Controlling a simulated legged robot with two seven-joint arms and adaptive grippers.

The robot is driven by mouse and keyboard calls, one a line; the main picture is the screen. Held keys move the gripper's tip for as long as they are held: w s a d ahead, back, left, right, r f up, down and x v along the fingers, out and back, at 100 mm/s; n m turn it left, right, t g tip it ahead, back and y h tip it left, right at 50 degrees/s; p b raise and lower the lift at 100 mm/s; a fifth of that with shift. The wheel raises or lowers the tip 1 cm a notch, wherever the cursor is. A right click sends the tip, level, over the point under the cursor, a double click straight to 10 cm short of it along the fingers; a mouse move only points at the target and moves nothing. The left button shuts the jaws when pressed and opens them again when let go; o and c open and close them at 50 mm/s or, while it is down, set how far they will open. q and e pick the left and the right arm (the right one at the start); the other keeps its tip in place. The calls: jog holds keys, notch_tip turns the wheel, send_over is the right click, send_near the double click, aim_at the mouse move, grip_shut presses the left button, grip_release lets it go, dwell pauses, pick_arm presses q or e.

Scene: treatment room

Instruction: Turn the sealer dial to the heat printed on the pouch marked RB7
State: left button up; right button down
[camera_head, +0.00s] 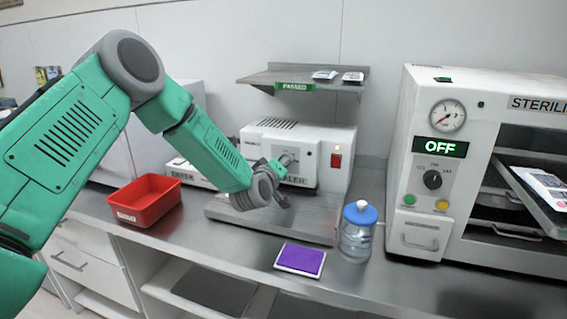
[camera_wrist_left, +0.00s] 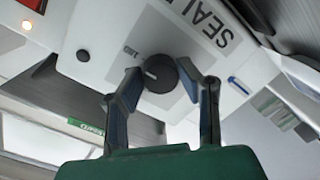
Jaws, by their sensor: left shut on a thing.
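The sealer (camera_head: 318,160) is a white machine on the counter with a lit red switch. Its dial (camera_wrist_left: 162,73) is a dark round knob with a white pointer mark, between the two fingers of my left gripper (camera_wrist_left: 160,84). The gripper is shut on the dial. In the head view my left gripper (camera_head: 286,161) is at the sealer front and partly covers the dial. A printed number, seemingly 180, shows near the dial; other numbers are hidden. Pouches lie on the shelf (camera_head: 300,79) and in the steriliser; I cannot read RB7 or a heat on any.
A red bin (camera_head: 145,200) stands left of the sealer. A purple-topped pad (camera_head: 300,259) and a blue-lidded jar (camera_head: 358,232) are in front. The steriliser (camera_head: 425,110), showing OFF, stands at the right, with a pouch (camera_head: 543,185) on its tray.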

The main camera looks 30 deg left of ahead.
pick_arm(q)
jog(key=shift+f+m, duration=0.25)
jog(key=shift+m, duration=0.05)
dwell(0.4)
jog(key=o, duration=1.1)
jog(key=shift+o, duration=0.2)
jog(key=shift+a, duration=0.1)
jog(key=shift+r, duration=0.1)
